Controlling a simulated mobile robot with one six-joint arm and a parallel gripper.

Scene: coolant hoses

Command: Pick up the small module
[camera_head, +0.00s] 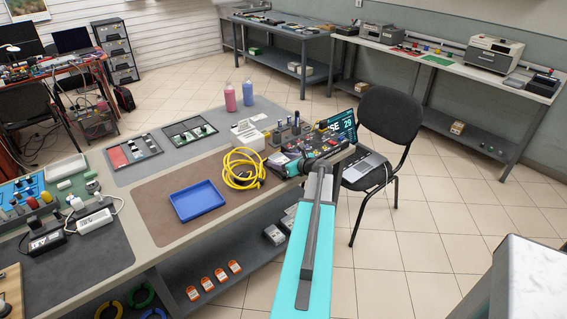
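My gripper (296,166) is at the end of my turquoise arm, over the right end of the workbench (158,240), close to a cluster of dark electronic parts (288,138). Its fingers blend into these parts, so I cannot tell whether it is open or shut or touching anything. I cannot single out the small module. Small dark parts sit on a tray with a red patch (133,150) and on another tray (190,133) at the back of the bench. A black boxed device (46,241) and a white one (94,221) lie at the left.
A blue tray (197,201) stands empty on the brown mat, beside a coiled yellow cable (243,169). Pink (230,98) and blue (248,94) bottles stand behind. A black chair (388,135) is right of the bench.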

